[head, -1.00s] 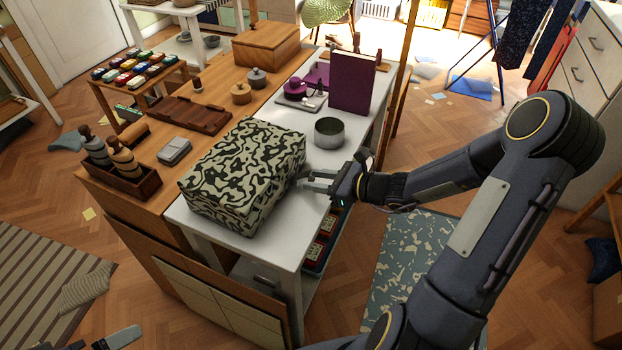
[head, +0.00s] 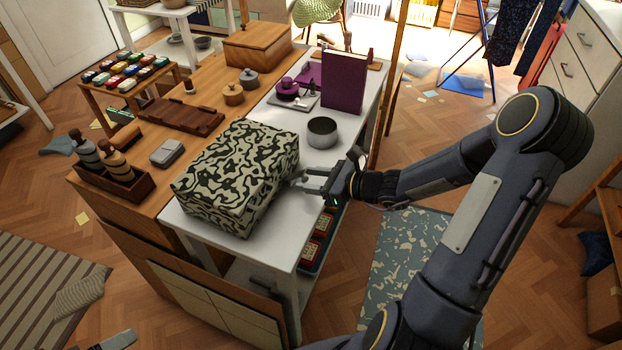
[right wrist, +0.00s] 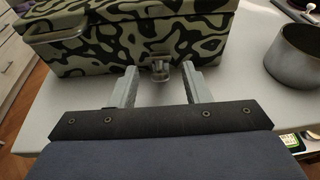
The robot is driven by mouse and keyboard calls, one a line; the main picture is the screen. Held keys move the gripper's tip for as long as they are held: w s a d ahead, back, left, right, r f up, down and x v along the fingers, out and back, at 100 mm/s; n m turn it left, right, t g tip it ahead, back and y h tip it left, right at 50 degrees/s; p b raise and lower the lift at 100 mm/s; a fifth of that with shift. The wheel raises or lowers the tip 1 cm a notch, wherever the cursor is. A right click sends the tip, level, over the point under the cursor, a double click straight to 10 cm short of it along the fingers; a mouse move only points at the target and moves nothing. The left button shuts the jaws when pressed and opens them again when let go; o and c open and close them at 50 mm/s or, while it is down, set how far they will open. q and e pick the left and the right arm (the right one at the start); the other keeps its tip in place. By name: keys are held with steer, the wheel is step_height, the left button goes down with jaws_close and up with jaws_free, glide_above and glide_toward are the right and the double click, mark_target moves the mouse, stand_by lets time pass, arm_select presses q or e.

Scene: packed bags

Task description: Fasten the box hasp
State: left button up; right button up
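The patterned black-and-cream box (head: 235,180) stands shut on the white table. In the right wrist view its front face (right wrist: 95,50) carries a small metal hasp (right wrist: 160,68) at the lid seam; whether it is fastened I cannot tell. My right gripper (head: 300,182) is open and level at the box's right side. In the right wrist view its two fingers (right wrist: 159,75) stand apart, one either side of the hasp, with nothing seen between them but the hasp area. Contact is unclear. Part of my left gripper (head: 120,341) shows at the bottom left edge, mostly cut off.
A metal pot (head: 322,132) stands on the white table (head: 262,246) just behind my right gripper. A purple book (head: 344,82) stands upright farther back. A wooden counter (head: 150,195) adjoins on the left, with a wooden tray (head: 182,116). A handle (right wrist: 55,34) sticks out from the box.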

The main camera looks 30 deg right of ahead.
steer(key=shift+s+d, duration=0.1)
stand_by(0.4)
steer(key=p+v, duration=0.3)
steer(key=v, duration=0.3)
steer(key=shift+s+d+p, duration=0.2)
steer(key=shift+s+p, duration=0.1)
stand_by(0.4)
steer(key=shift+r, duration=0.15)
